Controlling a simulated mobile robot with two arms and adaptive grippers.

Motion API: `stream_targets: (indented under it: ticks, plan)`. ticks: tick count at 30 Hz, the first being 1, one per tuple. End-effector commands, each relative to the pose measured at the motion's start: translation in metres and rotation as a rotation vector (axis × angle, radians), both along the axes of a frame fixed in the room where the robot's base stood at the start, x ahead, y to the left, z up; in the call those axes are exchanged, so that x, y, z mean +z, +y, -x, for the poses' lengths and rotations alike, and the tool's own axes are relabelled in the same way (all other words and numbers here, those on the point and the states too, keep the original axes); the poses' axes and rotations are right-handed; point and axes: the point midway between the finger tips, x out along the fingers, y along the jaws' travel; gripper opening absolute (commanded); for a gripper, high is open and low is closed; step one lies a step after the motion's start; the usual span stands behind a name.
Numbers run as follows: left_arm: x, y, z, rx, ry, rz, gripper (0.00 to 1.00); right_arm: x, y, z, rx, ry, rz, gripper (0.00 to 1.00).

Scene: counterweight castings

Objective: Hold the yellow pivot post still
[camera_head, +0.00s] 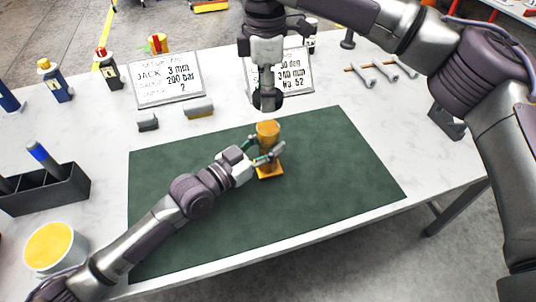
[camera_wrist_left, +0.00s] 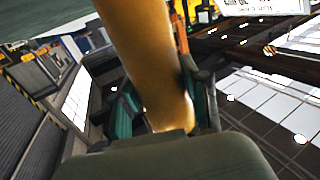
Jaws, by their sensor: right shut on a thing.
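The yellow pivot post (camera_head: 267,131) stands upright on its square yellow base on the dark green mat (camera_head: 330,165). My left gripper (camera_head: 268,150) reaches in low from the left with a finger on each side of the post. In the left wrist view the post (camera_wrist_left: 150,55) fills the space between the teal finger pads; whether both pads press on it I cannot tell. My right gripper (camera_head: 266,84) points down above the post, shut on a small dark round piece (camera_head: 267,102). That piece is clear of the post top.
Two sign plates (camera_head: 168,79) and two grey blocks (camera_head: 199,107) stand behind the mat. A dark holder (camera_head: 45,189) and a yellow-filled tub (camera_head: 50,247) are at left. The mat's right side is clear.

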Motion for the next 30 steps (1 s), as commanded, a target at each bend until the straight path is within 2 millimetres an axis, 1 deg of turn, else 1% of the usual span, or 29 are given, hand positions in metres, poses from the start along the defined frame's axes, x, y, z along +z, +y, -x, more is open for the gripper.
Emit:
stream_targets:
  ticks: [1, 5, 6, 7, 11, 13, 19, 22, 25, 30]
  plan:
    - [0.000, 0.000, 0.000, 0.000, 0.000, 0.000, 0.33, 0.000, 0.000, 0.000, 0.000, 0.000, 0.000, 0.48]
    - [0.000, 0.000, 0.000, 0.000, 0.000, 0.000, 0.11, 0.000, 0.000, 0.000, 0.000, 0.000, 0.000, 0.48]
    - [0.000, 0.000, 0.000, 0.000, 0.000, 0.000, 0.04, 0.000, 0.000, 0.000, 0.000, 0.000, 0.000, 0.48]
    - [0.000, 0.000, 0.000, 0.000, 0.000, 0.000, 0.00, 0.000, 0.000, 0.000, 0.000, 0.000, 0.000, 0.48]
    - [0.000, 0.000, 0.000, 0.000, 0.000, 0.000, 0.00, 0.000, 0.000, 0.000, 0.000, 0.000, 0.000, 0.48]
    - [0.000, 0.000, 0.000, 0.001, 0.000, 0.000, 0.00, -0.004, 0.000, 0.000, 0.000, 0.002, 0.000, 0.48]
    - [0.000, 0.000, 0.000, 0.001, 0.001, 0.001, 0.00, -0.033, 0.000, 0.001, 0.000, 0.004, -0.001, 0.48]
    - [0.000, 0.000, 0.000, 0.001, 0.001, 0.001, 0.00, -0.045, 0.000, 0.001, 0.001, 0.002, -0.001, 0.48]
    - [0.000, 0.000, 0.000, 0.001, 0.000, 0.000, 0.00, -0.049, 0.000, 0.000, 0.000, -0.001, -0.001, 0.48]
    - [0.000, 0.000, 0.000, 0.001, 0.000, 0.000, 0.00, -0.049, 0.000, 0.000, 0.000, -0.002, -0.001, 0.48]
